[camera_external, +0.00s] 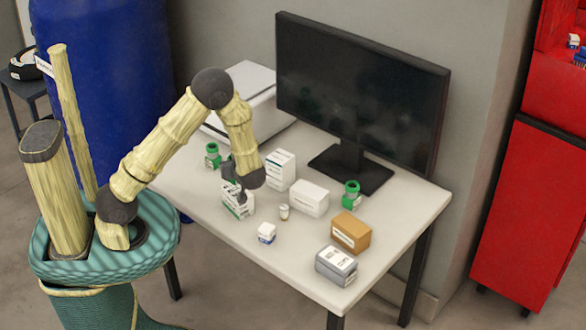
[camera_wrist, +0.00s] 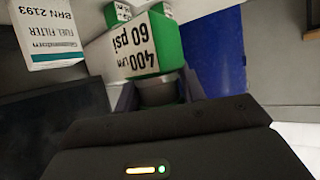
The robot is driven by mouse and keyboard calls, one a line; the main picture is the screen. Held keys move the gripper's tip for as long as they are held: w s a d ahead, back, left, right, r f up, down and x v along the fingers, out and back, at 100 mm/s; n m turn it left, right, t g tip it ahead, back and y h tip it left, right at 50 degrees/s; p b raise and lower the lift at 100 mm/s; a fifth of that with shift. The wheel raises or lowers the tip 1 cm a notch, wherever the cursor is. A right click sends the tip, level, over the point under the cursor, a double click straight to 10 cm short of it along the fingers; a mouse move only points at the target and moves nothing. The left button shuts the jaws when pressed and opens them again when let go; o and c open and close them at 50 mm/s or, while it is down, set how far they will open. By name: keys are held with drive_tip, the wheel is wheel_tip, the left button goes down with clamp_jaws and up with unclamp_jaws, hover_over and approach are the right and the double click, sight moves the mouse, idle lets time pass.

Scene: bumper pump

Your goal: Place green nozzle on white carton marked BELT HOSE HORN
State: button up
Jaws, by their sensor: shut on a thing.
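The green nozzle (camera_wrist: 168,42) is close up in the wrist view, with a white label reading 400 L/m 60 psi upside down. My gripper (camera_wrist: 160,92) is shut on its grey neck. In the external view my gripper (camera_external: 236,184) is low at the left-middle of the table, just above a white block with green lettering (camera_external: 238,207); I cannot tell whether they touch. White cartons stand to its right, one upright (camera_external: 281,170) and one lying (camera_external: 310,198). Their lettering is too small to read, so I cannot tell which is marked BELT HOSE HORN.
Two other green items stand on the table, one behind left (camera_external: 212,156) and one by the monitor (camera_external: 351,194). A brown box (camera_external: 351,232), a grey box (camera_external: 336,266), a small white box (camera_external: 267,233) and a small cup (camera_external: 284,212) stand in front. A fuel filter carton (camera_wrist: 48,35) shows close.

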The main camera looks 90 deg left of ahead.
drive_tip(key=shift+f, duration=1.8)
drive_tip(key=shift+f, duration=0.15)
drive_tip(key=o, duration=1.1)
drive_tip(key=shift+o, duration=0.2)
drive_tip(key=shift+w+d+r, duration=0.1)
drive_tip(key=shift+d+r, duration=0.1)
drive_tip(key=shift+r, duration=0.05)
drive_tip(key=v, duration=1.1)
drive_tip(key=shift+d, duration=0.25)
drive_tip(key=shift+r, duration=0.1)
